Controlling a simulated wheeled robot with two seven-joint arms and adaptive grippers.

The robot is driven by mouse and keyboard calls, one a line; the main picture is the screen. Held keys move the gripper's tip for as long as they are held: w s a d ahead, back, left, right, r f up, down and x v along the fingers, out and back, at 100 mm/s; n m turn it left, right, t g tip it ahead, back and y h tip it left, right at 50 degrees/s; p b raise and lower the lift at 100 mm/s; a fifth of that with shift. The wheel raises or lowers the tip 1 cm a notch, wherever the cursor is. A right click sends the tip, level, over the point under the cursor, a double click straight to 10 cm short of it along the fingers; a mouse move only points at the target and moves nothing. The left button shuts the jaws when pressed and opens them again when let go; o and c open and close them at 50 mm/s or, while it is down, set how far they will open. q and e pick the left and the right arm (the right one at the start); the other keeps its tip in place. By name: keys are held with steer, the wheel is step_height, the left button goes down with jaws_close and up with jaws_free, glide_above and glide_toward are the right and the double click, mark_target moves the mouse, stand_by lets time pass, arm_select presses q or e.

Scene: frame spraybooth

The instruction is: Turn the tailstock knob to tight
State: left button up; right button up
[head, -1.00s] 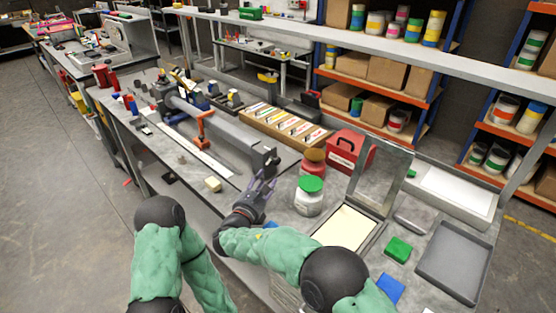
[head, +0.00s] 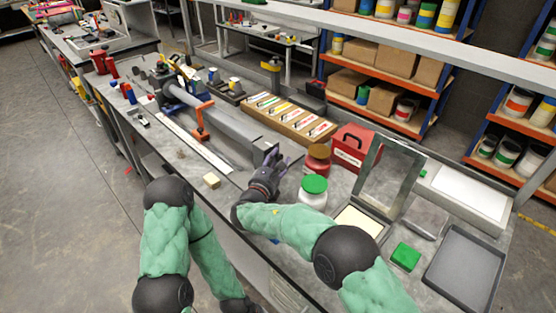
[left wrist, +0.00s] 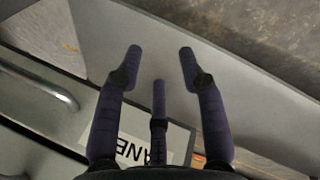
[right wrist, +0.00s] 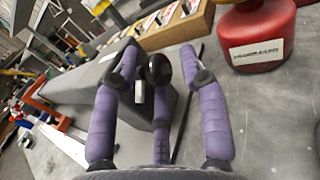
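The tailstock block (right wrist: 108,75) is a dark grey box at the near end of the long grey bed (head: 232,130). Its black round knob (right wrist: 158,68), with a small silver pin below it, faces my right gripper in the right wrist view. My right gripper (right wrist: 160,58) has its purple fingers spread, the knob lying between the two upper ones; contact cannot be told. In the head view my right gripper (head: 272,166) covers the knob. My left gripper (left wrist: 160,54) is open and empty, low in front of the bench.
A wooden rack (head: 290,118) lies behind the bed. A yellowish block (head: 211,181) sits at the bench's front edge.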

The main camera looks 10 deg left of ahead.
jaws_close()
